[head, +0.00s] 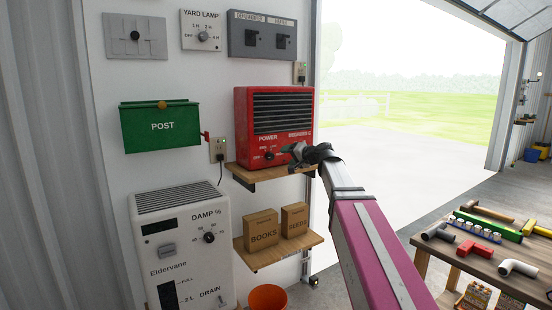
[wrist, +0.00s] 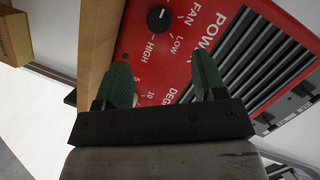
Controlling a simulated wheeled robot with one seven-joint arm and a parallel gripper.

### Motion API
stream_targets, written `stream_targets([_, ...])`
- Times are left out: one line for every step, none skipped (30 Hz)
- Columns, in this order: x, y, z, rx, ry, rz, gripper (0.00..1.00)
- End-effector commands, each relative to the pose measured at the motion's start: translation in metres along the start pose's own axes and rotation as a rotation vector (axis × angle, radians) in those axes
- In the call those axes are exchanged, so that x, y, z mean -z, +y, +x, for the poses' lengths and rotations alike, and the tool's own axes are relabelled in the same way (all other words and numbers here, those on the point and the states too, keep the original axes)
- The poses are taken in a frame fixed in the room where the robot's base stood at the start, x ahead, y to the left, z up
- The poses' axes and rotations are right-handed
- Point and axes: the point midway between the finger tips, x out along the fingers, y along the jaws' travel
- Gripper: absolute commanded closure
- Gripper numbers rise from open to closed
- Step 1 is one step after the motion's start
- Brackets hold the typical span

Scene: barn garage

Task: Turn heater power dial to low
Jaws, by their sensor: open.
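The red heater (head: 275,102) stands on the upper wooden shelf, its front lettered POWER and DEGREES C. Its black power dial (head: 269,156) is at the lower left of the front, with small labels around it.
The shelf (head: 258,175) runs under the heater, close to my gripper. Below are a shelf with boxes (head: 262,232) and a white dehumidifier (head: 180,230). A green post box (head: 160,140) hangs left. A workbench with tools (head: 470,255) stands right; the doorway is open.

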Motion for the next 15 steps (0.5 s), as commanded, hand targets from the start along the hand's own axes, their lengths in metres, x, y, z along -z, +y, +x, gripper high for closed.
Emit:
stream_targets([0.001, 0.001, 0.009, 0.0, -0.001, 0.0, 0.36])
stream_targets([0.001, 0.001, 0.014, 0.0, -0.001, 0.0, 0.36])
stream_targets([0.001, 0.001, 0.022, 0.0, -0.003, 0.0, 0.36])
stream_targets([0.001, 0.001, 0.027, 0.0, -0.003, 0.0, 0.36])
stream_targets([0.001, 0.001, 0.033, 0.0, -0.003, 0.0, 0.36])
stream_targets([0.002, 0.001, 0.04, -0.001, -0.002, 0.0, 0.36])
stream_targets([0.002, 0.001, 0.045, -0.001, -0.002, 0.0, 0.36])
stream_targets([0.001, 0.001, 0.051, -0.001, -0.002, 0.0, 0.36])
stream_targets([0.001, 0.0, 0.058, -0.001, -0.003, 0.0, 0.36])
stream_targets([0.001, 0.001, 0.063, -0.001, -0.003, 0.0, 0.36])
stream_targets([0.001, 0.001, 0.068, -0.001, -0.003, 0.0, 0.36])
stream_targets([0.001, 0.001, 0.073, -0.002, -0.002, 0.0, 0.36])
stream_targets([0.001, 0.001, 0.077, -0.002, -0.002, 0.0, 0.36])
stream_targets([0.001, 0.001, 0.08, -0.002, -0.002, 0.0, 0.36])
stream_targets([0.001, 0.001, 0.085, -0.002, -0.002, 0.0, 0.36])
